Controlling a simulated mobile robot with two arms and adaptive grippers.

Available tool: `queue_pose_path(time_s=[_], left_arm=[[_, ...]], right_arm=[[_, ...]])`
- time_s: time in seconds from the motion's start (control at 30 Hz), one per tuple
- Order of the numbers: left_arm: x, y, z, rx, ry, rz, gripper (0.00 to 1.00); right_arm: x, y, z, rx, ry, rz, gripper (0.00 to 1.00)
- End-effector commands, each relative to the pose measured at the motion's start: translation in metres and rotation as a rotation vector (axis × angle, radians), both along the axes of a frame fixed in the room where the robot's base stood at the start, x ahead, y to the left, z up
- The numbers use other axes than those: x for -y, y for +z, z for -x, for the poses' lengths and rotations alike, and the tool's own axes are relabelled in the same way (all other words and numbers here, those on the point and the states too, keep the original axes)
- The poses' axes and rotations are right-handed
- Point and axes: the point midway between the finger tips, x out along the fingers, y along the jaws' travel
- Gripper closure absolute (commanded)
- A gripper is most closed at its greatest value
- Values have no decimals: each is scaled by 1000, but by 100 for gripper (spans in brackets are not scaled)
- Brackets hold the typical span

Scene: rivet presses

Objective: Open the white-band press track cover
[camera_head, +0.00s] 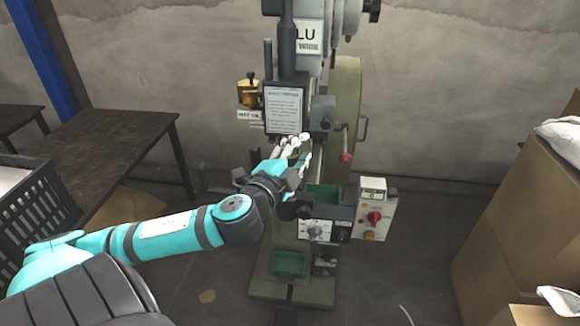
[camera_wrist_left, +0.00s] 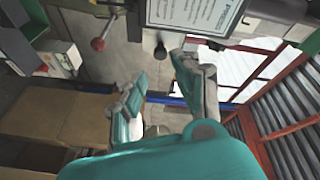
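The rivet press (camera_head: 348,95) stands upright against the wall, with a printed notice (camera_head: 284,109) on its front. My left gripper (camera_head: 294,148) is just below the notice, in front of the press. In the left wrist view my left gripper (camera_wrist_left: 160,95) has its two fingers spread, with nothing seen between them. A small dark knob (camera_wrist_left: 160,48) is just beyond the fingertips, under the notice (camera_wrist_left: 195,12). I cannot make out the track cover or a white band; my gripper hides part of the press front. My right gripper is out of view.
A red-knobbed lever (camera_head: 345,157) sticks out right of my gripper. A control box (camera_head: 374,208) and green bins (camera_head: 290,263) are lower down. A dark table (camera_head: 95,150) and black crate (camera_head: 40,205) are at left, cardboard boxes (camera_head: 520,190) at right.

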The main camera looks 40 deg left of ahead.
Motion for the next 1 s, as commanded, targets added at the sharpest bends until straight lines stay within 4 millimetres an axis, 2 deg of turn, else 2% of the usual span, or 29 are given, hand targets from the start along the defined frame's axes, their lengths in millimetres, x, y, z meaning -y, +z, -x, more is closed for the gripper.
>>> queue_pose_path(time_s=[0.03, 0.17, 0.3, 0.67, 0.77, 0.87, 0.9, 0.97, 1.0], left_arm=[[3, -4, 9, -3, -3, 0, 69], [6, -2, 27, -3, -1, 0, 69], [8, 3, 36, 0, 1, 4, 69], [9, 1, 39, 3, -1, 2, 69], [11, -2, 37, -1, -10, 10, 81], [24, -17, 28, -28, -76, 63, 94], [35, -26, 21, -40, -129, 105, 99], [59, -37, 10, -44, -236, 196, 100], [79, -40, 2, -27, -323, 271, 100]], right_arm=[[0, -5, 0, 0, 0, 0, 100], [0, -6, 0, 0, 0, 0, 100], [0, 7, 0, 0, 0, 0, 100], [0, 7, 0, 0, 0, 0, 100], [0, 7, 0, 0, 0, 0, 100], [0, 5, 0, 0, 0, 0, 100], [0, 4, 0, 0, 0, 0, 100], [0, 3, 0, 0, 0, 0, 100], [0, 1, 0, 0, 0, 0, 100]])
